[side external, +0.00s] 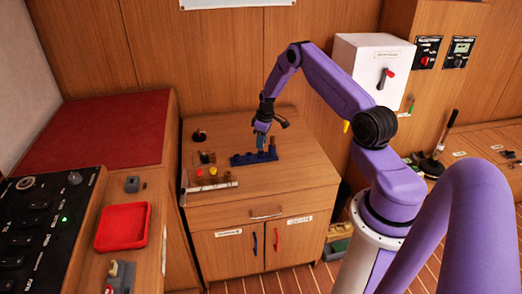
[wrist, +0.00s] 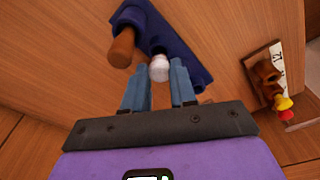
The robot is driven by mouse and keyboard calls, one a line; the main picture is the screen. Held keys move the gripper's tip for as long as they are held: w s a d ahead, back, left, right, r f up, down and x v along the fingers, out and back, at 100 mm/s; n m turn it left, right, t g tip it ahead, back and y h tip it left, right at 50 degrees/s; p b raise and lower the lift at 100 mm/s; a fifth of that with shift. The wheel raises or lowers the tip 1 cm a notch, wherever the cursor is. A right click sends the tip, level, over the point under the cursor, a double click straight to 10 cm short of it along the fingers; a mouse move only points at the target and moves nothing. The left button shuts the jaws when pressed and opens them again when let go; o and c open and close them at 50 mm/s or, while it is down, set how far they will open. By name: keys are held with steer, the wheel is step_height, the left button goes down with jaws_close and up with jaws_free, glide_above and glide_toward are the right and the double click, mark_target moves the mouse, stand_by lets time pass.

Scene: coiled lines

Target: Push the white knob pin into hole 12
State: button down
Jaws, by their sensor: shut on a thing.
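In the wrist view, the white knob pin (wrist: 159,68) shows its round head between the fingertips of my gripper (wrist: 159,74). The gripper is shut on it. Its shaft is hidden, so I cannot tell whether it sits in the dark blue block (wrist: 198,70) behind it. In the side view, my gripper (side external: 260,143) points down right over this blue block (side external: 240,159), and the white knob is too small or hidden there. A pale strip (wrist: 278,56) with a marking like "12" lies to the right in the wrist view. No hole is clearly visible.
A brown peg (wrist: 122,47) stands at the blue block, left of the fingers. Brown, yellow (wrist: 283,103) and red knobs sit by the pale strip. In the side view, a labelled rail (side external: 212,187) lies near the cabinet's front left. The cabinet top's right side is clear.

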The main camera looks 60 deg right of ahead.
steer(key=shift+r, duration=2.8)
steer(key=w+a+r+n, duration=0.1)
steer(key=a+r+n, duration=0.1)
steer(key=a, duration=0.7)
steer(key=w+a+r+n, duration=0.2)
steer(key=a, duration=0.7)
step_height(320, 180, down, 6)
steer(key=shift+a+f, duration=0.15)
steer(key=shift+a, duration=0.05)
steer(key=shift+s+f, duration=0.15)
steer(key=shift+f, duration=0.35)
